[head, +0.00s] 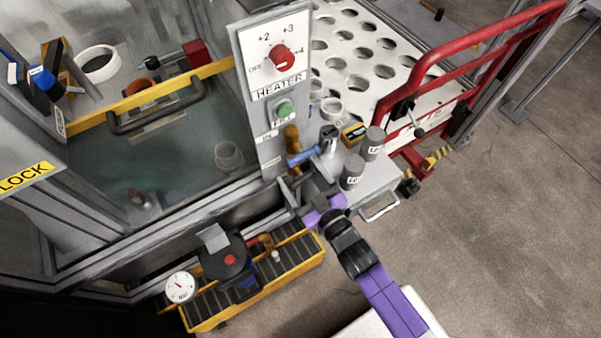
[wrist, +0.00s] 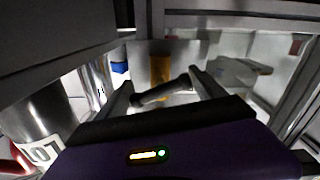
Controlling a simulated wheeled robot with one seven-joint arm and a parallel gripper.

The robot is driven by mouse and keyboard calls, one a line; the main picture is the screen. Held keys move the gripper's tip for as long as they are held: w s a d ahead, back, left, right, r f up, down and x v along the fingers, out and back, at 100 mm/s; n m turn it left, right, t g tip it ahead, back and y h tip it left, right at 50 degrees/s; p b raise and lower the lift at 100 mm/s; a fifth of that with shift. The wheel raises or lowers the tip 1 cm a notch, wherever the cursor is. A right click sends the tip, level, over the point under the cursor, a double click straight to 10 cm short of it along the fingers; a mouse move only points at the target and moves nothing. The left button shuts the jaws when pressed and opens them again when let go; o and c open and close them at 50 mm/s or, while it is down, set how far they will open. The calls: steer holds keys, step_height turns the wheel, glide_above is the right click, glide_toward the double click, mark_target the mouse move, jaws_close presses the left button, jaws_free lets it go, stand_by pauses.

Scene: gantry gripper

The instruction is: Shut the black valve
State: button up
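The black valve shows in the wrist view as a dark lever handle (wrist: 163,91) in front of a yellow-brown pipe (wrist: 160,67). It lies slantwise across the gap between my fingers, its right end higher. My gripper (wrist: 163,92) is open, one finger on each side of the lever; I cannot tell whether either finger touches it. In the head view my gripper (head: 303,190) is low beside the heater panel post, just below the blue valve handle (head: 303,157) and the brown pipe (head: 292,136). The black handle is not clearly visible there, probably hidden by my gripper.
Grey labelled cylinders (head: 352,172) stand on a small shelf (head: 378,187) close right of my gripper; one shows at left in the wrist view (wrist: 38,112). The heater panel (head: 268,75) rises above. A yellow-edged tray (head: 310,250) with a gauge lies lower left.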

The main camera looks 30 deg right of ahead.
steer(key=shift+m, duration=0.8)
steer(key=shift+c, duration=0.4)
steer(key=m, duration=0.3)
steer(key=shift+m, duration=0.3)
steer(key=o, duration=1.1)
steer(key=shift+s, duration=3.9)
steer(key=shift+f, duration=0.1)
